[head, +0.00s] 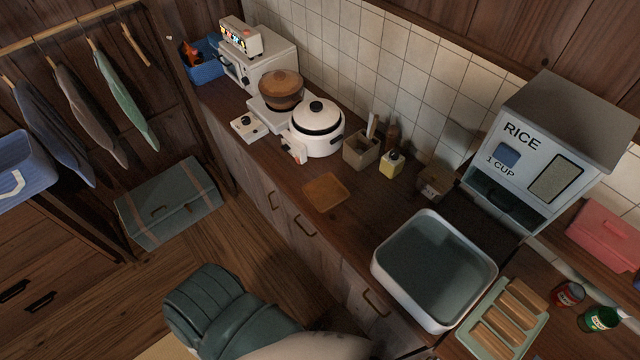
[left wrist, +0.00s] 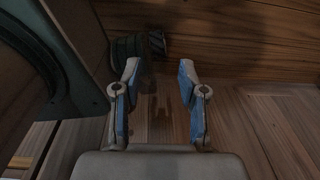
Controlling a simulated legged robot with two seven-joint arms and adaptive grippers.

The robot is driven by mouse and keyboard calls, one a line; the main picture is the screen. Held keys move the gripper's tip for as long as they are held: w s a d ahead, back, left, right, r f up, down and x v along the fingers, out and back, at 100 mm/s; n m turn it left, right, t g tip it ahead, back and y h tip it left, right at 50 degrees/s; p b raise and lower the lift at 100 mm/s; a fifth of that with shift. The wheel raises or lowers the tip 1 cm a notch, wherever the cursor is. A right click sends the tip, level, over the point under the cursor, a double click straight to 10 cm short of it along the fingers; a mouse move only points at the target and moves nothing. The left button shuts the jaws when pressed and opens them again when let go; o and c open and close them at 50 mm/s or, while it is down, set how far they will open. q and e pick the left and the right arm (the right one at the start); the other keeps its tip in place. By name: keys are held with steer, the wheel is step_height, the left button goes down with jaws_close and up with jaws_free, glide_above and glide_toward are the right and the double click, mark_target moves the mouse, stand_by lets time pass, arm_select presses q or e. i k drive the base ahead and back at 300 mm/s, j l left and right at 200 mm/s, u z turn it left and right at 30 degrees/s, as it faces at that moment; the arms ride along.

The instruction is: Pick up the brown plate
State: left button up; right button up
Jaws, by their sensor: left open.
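The brown plate (head: 326,192), square and flat, lies on the wooden counter in the head view, near its front edge. It is left of the white-rimmed basin and in front of the utensil holder. Nothing covers it. My left gripper (left wrist: 159,68) shows only in the left wrist view, with its two blue-padded fingers apart and nothing between them. Wooden boards lie beyond the fingers. The plate does not show in that view. My right gripper is not in view.
A white pot (head: 317,132) and a beige utensil holder (head: 361,150) stand behind the plate. A white basin (head: 382,262) stands to its right, with a rice dispenser (head: 545,150) behind. A chest (head: 170,205) sits on the floor at left. Counter around the plate is clear.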

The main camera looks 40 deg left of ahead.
mark_target(326, 192)
steer(key=i+j, duration=0.1)
steer(key=j, duration=0.5)
steer(key=i+j, duration=0.1)
steer(key=j, duration=0.5)
steer(key=i+j, duration=0.1)
steer(key=j, duration=0.45)
steer(key=i+j, duration=0.1)
steer(key=j, duration=0.5)
steer(key=i+j, duration=0.1)
steer(key=j, duration=0.5)
steer(key=j+z, duration=0.15)
steer(key=z, duration=0.3)
steer(key=j+z, duration=0.2)
steer(key=z, duration=0.2)
steer(key=j+z, duration=0.2)
steer(key=z, duration=0.25)
steer(key=j+z, duration=0.15)
steer(key=z, duration=0.3)
steer(key=k+l, duration=0.05)
